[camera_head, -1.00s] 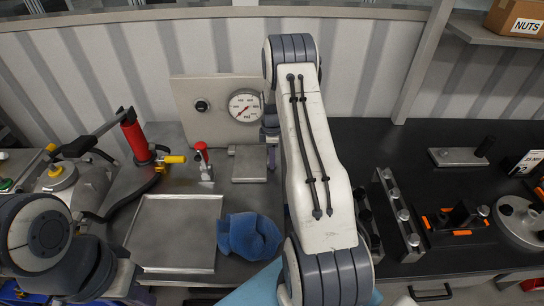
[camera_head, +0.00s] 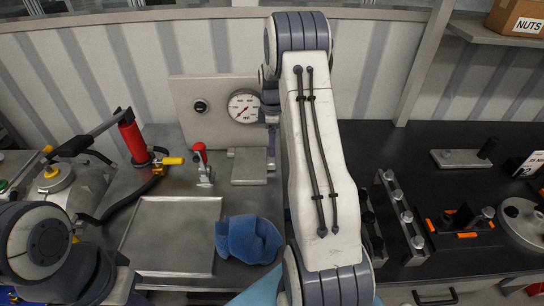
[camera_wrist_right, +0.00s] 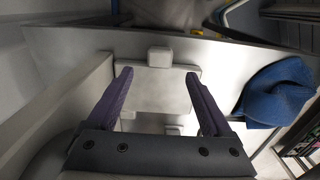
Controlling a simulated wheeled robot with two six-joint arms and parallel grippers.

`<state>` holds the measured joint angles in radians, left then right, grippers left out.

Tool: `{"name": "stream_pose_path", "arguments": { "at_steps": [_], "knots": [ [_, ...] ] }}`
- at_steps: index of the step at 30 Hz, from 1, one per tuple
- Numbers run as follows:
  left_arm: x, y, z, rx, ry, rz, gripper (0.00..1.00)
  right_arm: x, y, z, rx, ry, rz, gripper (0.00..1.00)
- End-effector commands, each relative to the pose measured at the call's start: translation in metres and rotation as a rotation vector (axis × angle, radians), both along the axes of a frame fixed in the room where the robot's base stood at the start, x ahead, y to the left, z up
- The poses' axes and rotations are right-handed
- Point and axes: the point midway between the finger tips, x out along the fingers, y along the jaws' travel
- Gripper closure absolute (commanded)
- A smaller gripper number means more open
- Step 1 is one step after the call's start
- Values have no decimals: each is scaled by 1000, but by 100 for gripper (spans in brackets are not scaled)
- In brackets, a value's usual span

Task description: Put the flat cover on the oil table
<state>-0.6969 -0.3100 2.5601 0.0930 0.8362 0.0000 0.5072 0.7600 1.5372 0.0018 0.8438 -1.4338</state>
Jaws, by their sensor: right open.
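A flat grey metal piece (camera_head: 249,166) lies on the left grey table below the gauge; it may be the flat cover, but I cannot tell for sure. My right gripper (camera_head: 272,138) is just right of it, mostly hidden behind my own arm. In the right wrist view the right gripper (camera_wrist_right: 158,74) is open. Its two purple fingers are apart, with a pale plate (camera_wrist_right: 158,92) showing between and beyond them. Whether they touch it is unclear. The left arm comes in at the lower left; its gripper is not visible.
A shallow metal tray (camera_head: 215,210) and a crumpled blue cloth (camera_head: 248,239) lie at the front of the left table.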

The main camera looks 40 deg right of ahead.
Motion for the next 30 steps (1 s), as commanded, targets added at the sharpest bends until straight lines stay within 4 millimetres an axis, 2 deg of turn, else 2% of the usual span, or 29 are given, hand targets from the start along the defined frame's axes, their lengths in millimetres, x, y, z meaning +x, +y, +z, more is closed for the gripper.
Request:
{"name": "stream_pose_path", "arguments": {
  "at_steps": [6,14,17,20,23,24,26,27,29,30],
  "knots": [
    [0,0,-9,0,0,-1,100,1,0,33,-2,-2,0,15],
    [0,0,-10,0,0,-1,100,0,1,43,0,0,0,15],
    [0,0,-9,0,0,-1,100,3,20,49,1,-3,-1,15],
    [0,0,-9,0,0,0,100,5,75,67,6,-11,-14,15],
    [0,0,-9,0,0,0,100,-10,161,91,15,-21,-43,15],
    [0,0,-9,0,0,0,100,-24,199,100,21,-24,-59,15],
    [0,0,-9,0,0,0,100,-53,251,111,32,-26,-86,15],
    [0,0,-10,0,0,0,100,-75,280,117,40,-27,-107,15],
    [0,0,-10,0,0,0,100,-114,317,123,52,-25,-137,15],
    [0,0,-10,0,0,0,100,-140,337,125,58,-22,-155,15]
  ]
}}
